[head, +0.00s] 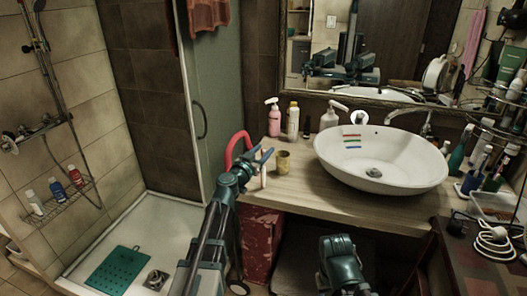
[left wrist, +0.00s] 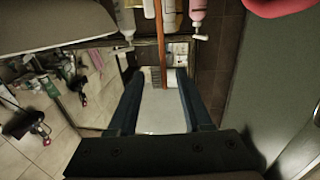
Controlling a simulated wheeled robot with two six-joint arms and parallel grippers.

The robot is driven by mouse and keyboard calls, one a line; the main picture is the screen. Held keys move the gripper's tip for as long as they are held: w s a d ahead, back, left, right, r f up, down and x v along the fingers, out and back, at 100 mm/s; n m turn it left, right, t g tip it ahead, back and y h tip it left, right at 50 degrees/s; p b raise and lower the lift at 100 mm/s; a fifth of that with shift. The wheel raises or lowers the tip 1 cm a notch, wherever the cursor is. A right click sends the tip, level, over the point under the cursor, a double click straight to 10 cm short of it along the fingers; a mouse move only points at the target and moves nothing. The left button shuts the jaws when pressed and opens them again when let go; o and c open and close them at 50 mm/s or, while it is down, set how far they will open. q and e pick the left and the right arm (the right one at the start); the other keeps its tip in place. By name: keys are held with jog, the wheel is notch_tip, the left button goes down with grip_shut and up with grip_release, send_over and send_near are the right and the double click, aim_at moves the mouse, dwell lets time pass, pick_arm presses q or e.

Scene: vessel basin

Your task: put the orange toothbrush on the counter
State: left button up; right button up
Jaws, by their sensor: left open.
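My left gripper (head: 262,157) is open over the left part of the wooden counter (head: 300,192), just left of a yellowish cup (head: 282,161). A thin upright stick (head: 264,179), pale in the head view, shows just below its fingers. In the left wrist view, a long orange stick (left wrist: 161,45), which looks like the toothbrush, runs from the top edge to between the open fingers (left wrist: 158,75). I cannot tell whether it touches a finger or the counter. Its head is not clear. My right gripper is not in view; only part of my right arm shows.
The white basin (head: 380,187) fills the middle of the counter, with several coloured stripes on its inner wall. A pink pump bottle (head: 274,119) and other bottles stand at the back. Bottles crowd the right end.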

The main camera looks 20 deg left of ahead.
pick_arm(q)
jog(key=v, duration=1.1)
jog(key=shift+s, duration=0.25)
jog(key=s+d+f+m+g+h, duration=0.1)
jog(key=s+d+f+m+g, duration=0.1)
jog(key=s+d+f+g, duration=0.45)
jog(key=s+d+f+m+g+h, duration=0.1)
jog(key=d+f+h, duration=0.15)
jog(key=d, duration=0.65)
jog(key=s+d+f+m+g+h, duration=0.1)
jog(key=s+d+f+m+g, duration=0.15)
jog(key=d+f+g, duration=0.35)
jog(key=s+a+f+n+g+y, duration=0.1)
jog(key=s+f+n+g+y, duration=0.1)
jog(key=s+y, duration=0.3)
jog(key=s+a+f+n+g+y, duration=0.1)
jog(key=s+f+y, duration=0.3)
jog(key=s, duration=0.5)
jog(key=shift+s+f+n+g+y, duration=0.35)
jog(key=shift+f+n+g, duration=0.15)
jog(key=shift+g, duration=0.25)
jog(key=shift+a+r, duration=0.15)
jog(key=shift+r, duration=0.05)
